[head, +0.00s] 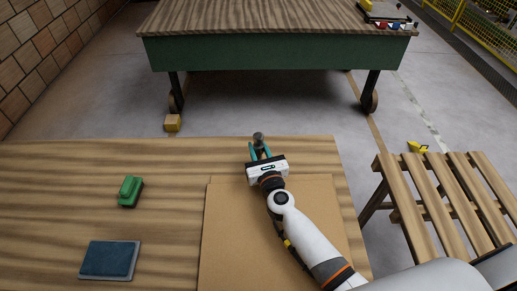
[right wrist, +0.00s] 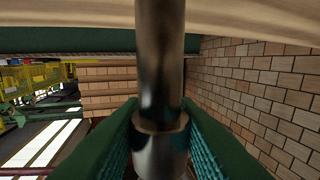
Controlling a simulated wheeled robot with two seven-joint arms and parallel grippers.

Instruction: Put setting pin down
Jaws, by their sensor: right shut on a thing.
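The setting pin (head: 258,138) is a dark, shiny metal cylinder near the far edge of the wooden table (head: 60,190). My right gripper (head: 260,153) is shut on it, with a teal finger on each side. In the right wrist view the pin (right wrist: 160,60) runs up the picture, with a wider collar low down between the green finger pads. I cannot tell whether its lower end touches the table. My left gripper is not in view.
A brown board (head: 235,235) lies under my right arm. A slatted wooden stand (head: 430,200) is at the right. A green-sided workbench (head: 270,53) stands beyond a floor gap.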

